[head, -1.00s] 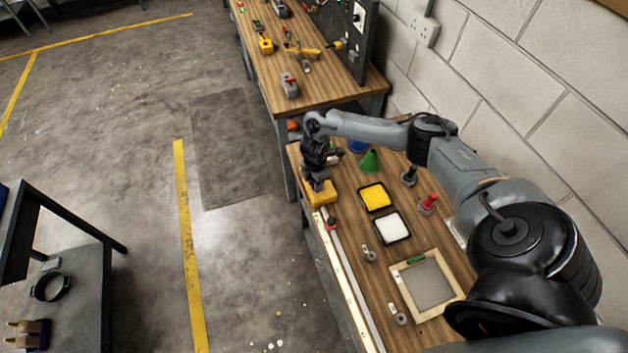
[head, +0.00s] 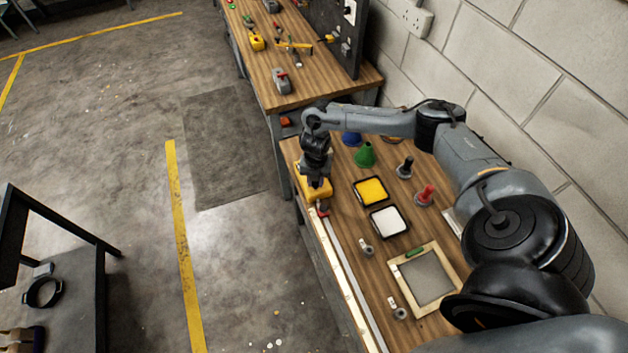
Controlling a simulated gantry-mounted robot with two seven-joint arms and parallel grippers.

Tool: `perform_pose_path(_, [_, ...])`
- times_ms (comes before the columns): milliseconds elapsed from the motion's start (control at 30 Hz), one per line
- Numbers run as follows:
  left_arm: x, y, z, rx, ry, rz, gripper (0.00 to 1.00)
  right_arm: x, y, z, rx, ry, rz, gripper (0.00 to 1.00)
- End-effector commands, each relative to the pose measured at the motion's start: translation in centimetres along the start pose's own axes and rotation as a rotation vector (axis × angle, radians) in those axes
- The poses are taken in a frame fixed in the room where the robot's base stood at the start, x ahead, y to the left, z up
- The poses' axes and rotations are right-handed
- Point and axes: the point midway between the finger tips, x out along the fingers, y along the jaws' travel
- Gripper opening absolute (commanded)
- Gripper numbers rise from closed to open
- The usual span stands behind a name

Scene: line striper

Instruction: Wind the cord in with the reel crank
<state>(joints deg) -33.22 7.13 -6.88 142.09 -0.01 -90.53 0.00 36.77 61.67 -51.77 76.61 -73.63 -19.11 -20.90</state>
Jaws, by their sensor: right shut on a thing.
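The yellow reel body (head: 318,195) sits at the far left corner of the near wooden bench. My right gripper (head: 316,183) points down over it and is shut, apparently on the reel's crank. The crank is hidden behind the fingers, and I cannot make out its angle. A small red piece (head: 323,211) lies just in front of the reel, at the end of a long pale strip (head: 346,271) along the bench's left edge. I cannot tell the cord apart from this strip. My left gripper is not in view.
On the bench stand a yellow pad (head: 370,192), a white pad (head: 389,221), a green cone (head: 365,155), a red-handled stamp (head: 426,195) and a framed screen (head: 427,279). A block wall (head: 540,75) bounds the right. Open floor lies left.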

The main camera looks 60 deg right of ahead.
Motion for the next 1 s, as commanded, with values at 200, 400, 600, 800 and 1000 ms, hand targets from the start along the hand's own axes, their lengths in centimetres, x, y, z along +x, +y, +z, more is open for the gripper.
perform_pose_path(200, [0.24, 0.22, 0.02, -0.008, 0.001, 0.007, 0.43, -0.02, -0.13, -0.05, -0.056, 0.002, 0.000, 0.00])
perform_pose_path(400, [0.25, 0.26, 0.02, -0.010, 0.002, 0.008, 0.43, -0.06, -0.17, -0.03, -0.069, 0.001, 0.000, 0.00])
perform_pose_path(600, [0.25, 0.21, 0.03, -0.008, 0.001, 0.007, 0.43, -0.07, -0.16, -0.03, -0.069, 0.001, 0.000, 0.00])
perform_pose_path(800, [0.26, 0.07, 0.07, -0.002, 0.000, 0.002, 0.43, -0.06, -0.16, -0.01, -0.068, 0.001, 0.001, 0.45])
perform_pose_path(1000, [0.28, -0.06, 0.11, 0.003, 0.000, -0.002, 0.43, -0.03, -0.17, 0.00, -0.067, 0.000, 0.000, 0.53])
